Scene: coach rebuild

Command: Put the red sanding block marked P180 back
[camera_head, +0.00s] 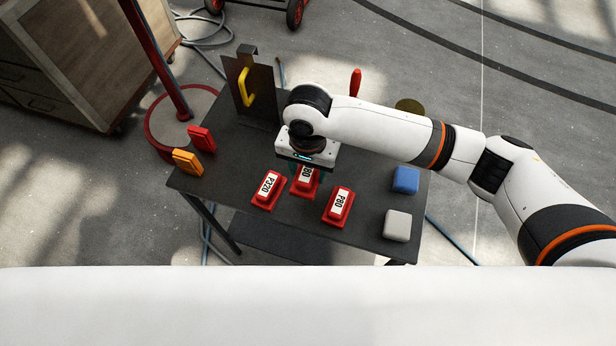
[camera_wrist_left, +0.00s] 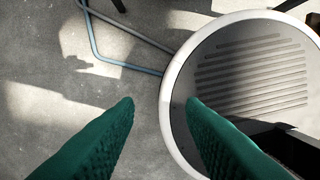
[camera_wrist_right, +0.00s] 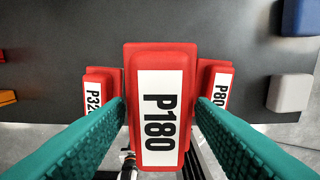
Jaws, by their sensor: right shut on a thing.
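The red sanding block marked P180 (camera_wrist_right: 160,62) is between the fingers of my right gripper (camera_head: 308,172), which is shut on it. In the right wrist view it looks larger and nearer than the blocks beside it, so it seems to be above the table; the exact gap is hard to tell. In the head view its label is partly covered by my gripper. A red block marked P320 (camera_head: 267,189) is to its left and a red block marked P80 (camera_head: 338,205) to its right. My left gripper (camera_wrist_left: 161,101) is open and empty, away from the table.
The dark table (camera_head: 235,165) also holds a red piece (camera_head: 201,138) and an orange piece (camera_head: 187,162) at left, and a blue block (camera_head: 406,180) and a grey block (camera_head: 397,225) at right. An upright panel with a yellow handle (camera_head: 246,87) stands at the back.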

